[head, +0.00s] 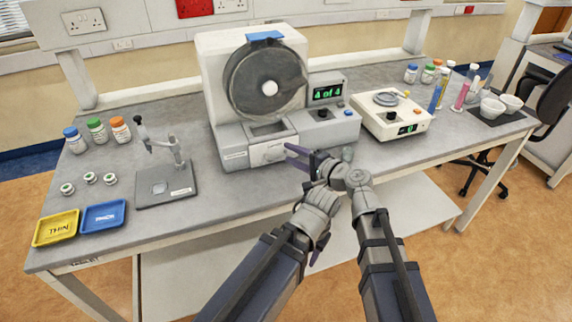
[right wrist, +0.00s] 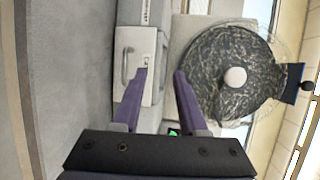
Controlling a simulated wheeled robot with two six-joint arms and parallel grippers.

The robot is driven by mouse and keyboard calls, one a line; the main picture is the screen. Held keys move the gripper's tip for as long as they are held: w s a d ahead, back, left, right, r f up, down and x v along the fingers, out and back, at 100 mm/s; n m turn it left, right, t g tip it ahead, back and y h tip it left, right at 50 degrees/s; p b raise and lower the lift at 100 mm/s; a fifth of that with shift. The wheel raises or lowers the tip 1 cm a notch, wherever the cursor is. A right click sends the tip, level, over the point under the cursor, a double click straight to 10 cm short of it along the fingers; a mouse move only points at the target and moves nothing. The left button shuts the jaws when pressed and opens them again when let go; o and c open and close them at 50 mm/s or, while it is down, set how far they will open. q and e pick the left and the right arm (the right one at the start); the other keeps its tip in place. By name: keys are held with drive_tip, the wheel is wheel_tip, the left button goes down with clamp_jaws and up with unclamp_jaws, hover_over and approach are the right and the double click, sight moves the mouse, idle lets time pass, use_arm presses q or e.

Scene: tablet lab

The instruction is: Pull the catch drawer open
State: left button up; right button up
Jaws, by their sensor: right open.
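The catch drawer (head: 268,153) is at the lower front of the tablet machine (head: 222,60), under the round drum, and looks shut. In the right wrist view its pale front (right wrist: 148,42) carries a bar handle (right wrist: 126,66). My right gripper (head: 290,154) is open and empty just right of the drawer front. In the right wrist view its purple fingers (right wrist: 161,74) are apart, one overlapping the drawer front and the handle outside the gap between them. My left gripper (head: 318,256) is mostly hidden by its own wrist, low before the bench edge.
A stand with a small arm (head: 165,190), yellow (head: 56,228) and blue (head: 103,215) trays and several jars are on the left. A white balance (head: 391,118) stands right of the machine. Bare bench lies left of the drawer.

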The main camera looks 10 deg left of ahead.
drive_tip(key=f+b, duration=0.2)
drive_tip(key=d+f+b, duration=0.1)
drive_tip(key=f+b, duration=0.1)
drive_tip(key=f, duration=0.1)
drive_tip(key=d+f+b, duration=0.1)
drive_tip(key=f+b, duration=0.1)
drive_tip(key=shift+w+f, duration=0.25)
drive_tip(key=shift+d+r, duration=0.1)
drive_tip(key=shift+w+r, duration=0.1)
drive_tip(key=b, duration=0.1)
approach(265, 153)
drive_tip(key=w+f, duration=0.1)
drive_tip(key=w+a+f, duration=0.1)
drive_tip(key=f, duration=0.1)
drive_tip(key=shift+w+a, duration=0.2)
drive_tip(key=shift+a, duration=0.15)
clamp_jaws()
drive_tip(key=shift+s, duration=0.2)
idle(0.3)
